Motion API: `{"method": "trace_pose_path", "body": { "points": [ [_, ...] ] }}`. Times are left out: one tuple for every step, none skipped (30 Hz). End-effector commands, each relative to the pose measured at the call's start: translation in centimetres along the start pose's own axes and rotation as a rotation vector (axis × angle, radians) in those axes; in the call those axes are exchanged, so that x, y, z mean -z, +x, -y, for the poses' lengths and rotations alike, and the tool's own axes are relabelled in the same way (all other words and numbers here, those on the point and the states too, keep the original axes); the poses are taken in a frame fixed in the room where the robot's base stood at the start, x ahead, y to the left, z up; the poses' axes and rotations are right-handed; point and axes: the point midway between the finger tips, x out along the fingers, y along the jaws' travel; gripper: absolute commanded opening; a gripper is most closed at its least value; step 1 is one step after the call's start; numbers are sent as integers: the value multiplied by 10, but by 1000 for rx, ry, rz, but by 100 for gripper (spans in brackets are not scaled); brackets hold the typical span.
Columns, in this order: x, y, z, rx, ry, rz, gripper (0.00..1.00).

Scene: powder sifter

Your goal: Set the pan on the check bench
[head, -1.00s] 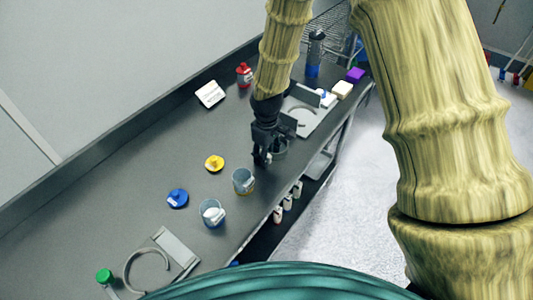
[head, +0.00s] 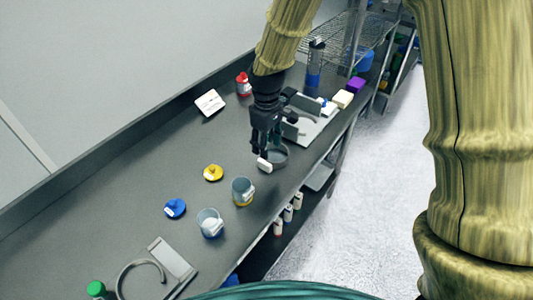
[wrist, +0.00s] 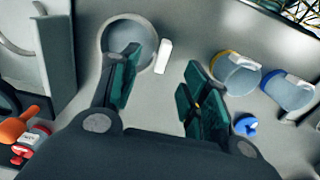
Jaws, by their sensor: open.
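The pan (head: 279,160) is a shallow round grey vessel with a white tab. It sits on the long dark grey bench top (head: 120,190), near its front edge. In the wrist view the pan (wrist: 124,35) is at upper left of centre, with its white tab (wrist: 163,56) on its right side. My gripper (head: 262,146) is open, over and just beside the pan. In the wrist view my gripper (wrist: 160,80) has its fingers apart, the left one overlapping the pan's lower rim. I cannot tell whether they touch. Which surface is the check bench is not clear.
A grey stand (head: 312,128) with an upright plate is just behind the pan. A yellow-banded jar (head: 243,191) and a blue-banded jar (head: 210,223) stand in front, with yellow (head: 213,172) and blue (head: 175,208) lids. A ring fixture (head: 170,262) lies at the near end.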

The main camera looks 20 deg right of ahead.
Motion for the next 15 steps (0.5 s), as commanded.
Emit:
{"method": "trace_pose_path", "body": {
  "points": [
    [0,-6,0,-1,0,-3,46],
    [0,-9,0,-1,0,-3,46],
    [0,-13,0,0,0,-2,46],
    [0,-16,0,0,0,-2,46],
    [1,-19,0,-1,0,-3,46],
    [0,-23,0,-1,0,-2,46],
    [0,-25,0,0,-1,-2,46],
    [0,-26,0,0,-1,-1,46],
    [0,-28,0,0,-1,-1,46],
    [0,-30,0,0,-1,-1,46],
    [0,-31,0,0,-1,-1,46],
    [0,-32,0,0,-1,-1,46],
    [0,-33,0,0,-1,-1,46],
    [0,-33,0,0,-1,-1,46],
    [0,-34,0,0,-1,-1,46]
  ]
}}
